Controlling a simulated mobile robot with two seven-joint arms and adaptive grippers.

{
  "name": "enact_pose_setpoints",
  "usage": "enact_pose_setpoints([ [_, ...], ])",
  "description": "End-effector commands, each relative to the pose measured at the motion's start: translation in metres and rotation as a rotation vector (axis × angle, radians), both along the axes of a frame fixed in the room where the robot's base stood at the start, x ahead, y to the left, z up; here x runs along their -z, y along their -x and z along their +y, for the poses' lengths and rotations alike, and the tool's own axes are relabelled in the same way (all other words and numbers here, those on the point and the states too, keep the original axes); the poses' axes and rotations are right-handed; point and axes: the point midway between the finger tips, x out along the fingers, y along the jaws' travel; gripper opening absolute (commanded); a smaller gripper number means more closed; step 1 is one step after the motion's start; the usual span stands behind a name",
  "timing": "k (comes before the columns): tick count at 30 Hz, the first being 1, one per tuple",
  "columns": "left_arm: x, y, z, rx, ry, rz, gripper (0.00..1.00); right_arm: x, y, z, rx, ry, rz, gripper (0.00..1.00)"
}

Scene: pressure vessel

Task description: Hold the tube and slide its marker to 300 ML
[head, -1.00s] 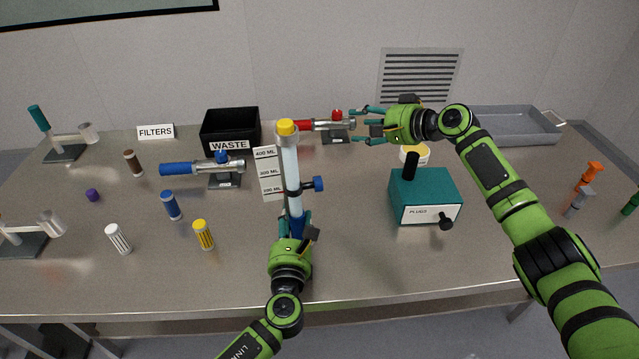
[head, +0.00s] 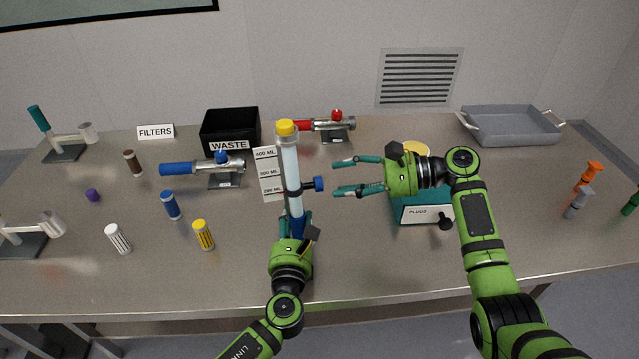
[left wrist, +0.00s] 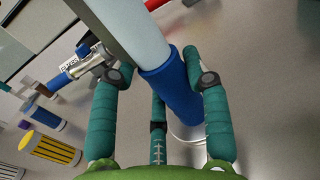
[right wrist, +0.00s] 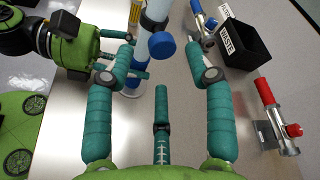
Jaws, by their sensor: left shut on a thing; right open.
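The tube (head: 291,165) stands upright, pale blue with a yellow cap and a blue lower part. My left gripper (head: 294,220) is shut on its blue lower part, which the left wrist view also shows (left wrist: 180,85). The marker (head: 318,184), a dark ring with a blue knob, sits on the tube near the 200 ML line. The knob also shows in the right wrist view (right wrist: 161,45). The scale card (head: 268,173) with 400, 300 and 200 ML labels is just left of the tube. My right gripper (head: 358,177) is open and empty, right of the knob, fingers pointing at it.
A teal plugs box (head: 425,214) is behind and below my right gripper. Several small cylinders stand left. A grey tray (head: 510,126) is at back right.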

Motion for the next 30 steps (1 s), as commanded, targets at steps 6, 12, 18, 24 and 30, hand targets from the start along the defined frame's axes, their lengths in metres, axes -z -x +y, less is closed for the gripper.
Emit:
enact_pose_setpoints([
  [6, 0.003, 0.001, 0.000, 0.001, 0.001, 0.006, 0.05, 0.009, -0.007, 0.037, 0.000, -0.001, 0.000, 0.54],
  [12, 0.003, 0.001, 0.000, 0.001, 0.001, 0.006, 0.05, 0.013, -0.010, 0.053, 0.001, 0.000, -0.002, 0.54],
  [18, 0.003, 0.001, 0.000, 0.000, 0.000, 0.006, 0.05, 0.014, -0.011, 0.055, 0.002, 0.001, -0.002, 0.54],
  [24, 0.003, 0.001, 0.000, 0.000, 0.000, 0.006, 0.05, 0.014, -0.010, 0.054, 0.002, 0.001, -0.002, 0.18],
  [30, 0.003, 0.001, 0.000, 0.000, 0.001, 0.007, 0.05, 0.014, -0.010, 0.054, 0.001, 0.002, -0.002, 0.00],
])
